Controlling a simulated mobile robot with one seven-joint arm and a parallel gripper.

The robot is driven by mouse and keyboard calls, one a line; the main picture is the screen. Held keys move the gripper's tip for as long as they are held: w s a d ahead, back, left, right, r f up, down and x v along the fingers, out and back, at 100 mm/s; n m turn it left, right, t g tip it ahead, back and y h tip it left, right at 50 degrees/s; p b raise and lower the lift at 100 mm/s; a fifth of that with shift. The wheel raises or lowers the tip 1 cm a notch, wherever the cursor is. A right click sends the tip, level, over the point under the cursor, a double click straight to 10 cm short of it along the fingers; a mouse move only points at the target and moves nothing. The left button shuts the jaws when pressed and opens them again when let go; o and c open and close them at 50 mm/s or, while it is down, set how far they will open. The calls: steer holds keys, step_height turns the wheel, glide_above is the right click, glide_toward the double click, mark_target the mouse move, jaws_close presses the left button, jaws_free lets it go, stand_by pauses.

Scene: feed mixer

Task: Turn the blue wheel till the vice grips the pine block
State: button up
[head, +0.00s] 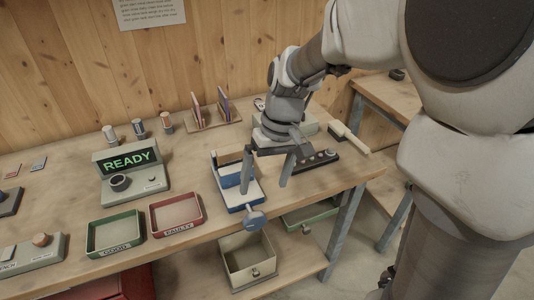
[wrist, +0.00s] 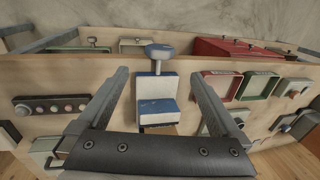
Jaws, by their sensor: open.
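The vice (head: 228,184) is a blue and white body on the bench, near its front edge. Its blue wheel (head: 254,220) sticks out at the bench's front edge. In the wrist view the wheel (wrist: 160,51) is at the top centre, beyond the vice's blue and white blocks (wrist: 156,88). My gripper (head: 265,187) is open and empty, above and beside the vice, apart from the wheel. In the wrist view its fingers (wrist: 158,80) stand either side of the vice. I cannot make out the pine block clearly; my gripper hides part of the vice.
A green tray (head: 90,239) and a red tray (head: 153,222) lie left of the vice. A box with a READY display (head: 148,182) stands behind them. A dark bar with knobs (head: 305,166) and a brush (head: 349,139) lie to the right. An open bin (head: 233,280) is below.

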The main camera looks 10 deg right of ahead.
steer(key=shift+v, duration=2)
